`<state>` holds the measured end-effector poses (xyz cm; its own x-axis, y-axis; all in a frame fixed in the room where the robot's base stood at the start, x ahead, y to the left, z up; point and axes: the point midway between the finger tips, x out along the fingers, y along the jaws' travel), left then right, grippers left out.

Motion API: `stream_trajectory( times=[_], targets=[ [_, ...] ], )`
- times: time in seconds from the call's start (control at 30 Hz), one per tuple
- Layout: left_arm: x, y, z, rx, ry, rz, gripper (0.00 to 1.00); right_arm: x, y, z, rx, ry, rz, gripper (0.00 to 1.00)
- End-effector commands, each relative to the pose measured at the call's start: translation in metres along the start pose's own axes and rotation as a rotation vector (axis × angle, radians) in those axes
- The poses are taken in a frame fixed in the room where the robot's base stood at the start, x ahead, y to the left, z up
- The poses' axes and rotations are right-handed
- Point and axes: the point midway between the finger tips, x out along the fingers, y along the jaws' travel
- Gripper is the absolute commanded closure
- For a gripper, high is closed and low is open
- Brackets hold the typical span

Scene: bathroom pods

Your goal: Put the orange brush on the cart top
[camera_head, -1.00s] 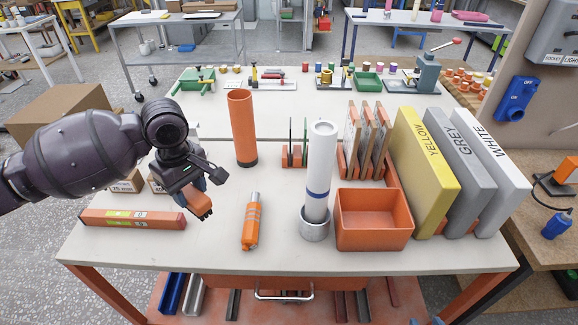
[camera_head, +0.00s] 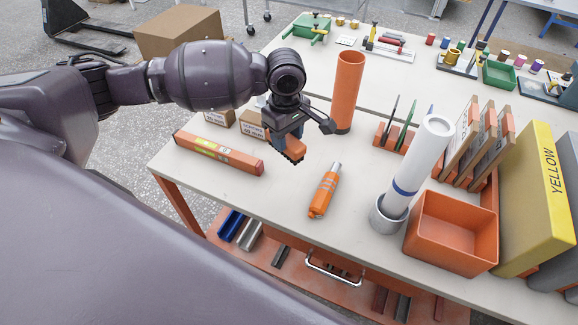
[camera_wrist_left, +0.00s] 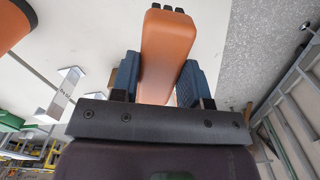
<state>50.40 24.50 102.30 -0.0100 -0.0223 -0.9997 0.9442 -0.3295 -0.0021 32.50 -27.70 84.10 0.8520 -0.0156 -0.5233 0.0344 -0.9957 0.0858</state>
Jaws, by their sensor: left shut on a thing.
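My left gripper (camera_head: 287,138) is shut on the orange brush (camera_head: 291,149), which has short dark bristles. It holds the brush above the beige top (camera_head: 250,192) of an orange-framed workbench. In the left wrist view the orange brush (camera_wrist_left: 167,48) sits between both blue finger pads of my left gripper (camera_wrist_left: 155,80), with black tufts at its far end. No cart top shows clearly; thin legs with dark casters (camera_head: 249,31) stand behind the bench, their top out of frame. My right gripper is not in view.
On the bench are an orange level (camera_head: 218,152), an orange-silver cylinder tool (camera_head: 325,190), an orange tube (camera_head: 347,90), a tilted white tube (camera_head: 420,160) in a grey cup, and an orange bin (camera_head: 440,250). A cardboard box (camera_head: 178,32) stands on the floor behind.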

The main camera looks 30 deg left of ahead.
Motion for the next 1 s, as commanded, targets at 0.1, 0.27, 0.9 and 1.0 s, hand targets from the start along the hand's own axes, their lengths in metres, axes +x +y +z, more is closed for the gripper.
stream_trajectory(
  times=[0.1,0.27,0.9,1.0],
  targets=[
    [0.028,0.0,0.0,-0.002,-0.001,-0.003,0.87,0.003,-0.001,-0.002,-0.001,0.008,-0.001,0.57],
    [0.056,0.0,-0.002,-0.001,0.0,-0.002,0.87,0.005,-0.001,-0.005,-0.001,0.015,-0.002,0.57],
    [0.113,0.0,-0.003,-0.001,0.0,0.0,0.87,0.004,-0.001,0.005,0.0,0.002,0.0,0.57],
    [0.113,0.001,-0.003,0.0,0.0,0.001,0.87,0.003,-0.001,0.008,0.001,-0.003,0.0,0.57]
  ],
)
